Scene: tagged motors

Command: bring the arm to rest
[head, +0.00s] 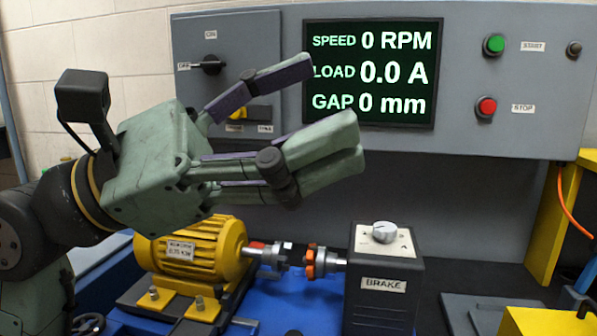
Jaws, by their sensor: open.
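My gripper (330,112) is in the head view, held up in front of the grey control panel and above the yellow motor. Its green fingers with purple pads point to the right and are spread apart, with nothing between them. My arm comes in from the left edge. The gripper is apart from the motor and hides part of the panel and the left edge of the display.
A yellow motor (205,255) and a black brake box (383,275) stand on a blue surface, their coupling halves facing with a gap. The panel display (375,72) reads 0 RPM, 0.0 A, 0 mm. Green (494,44) and red (486,107) buttons are right of it.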

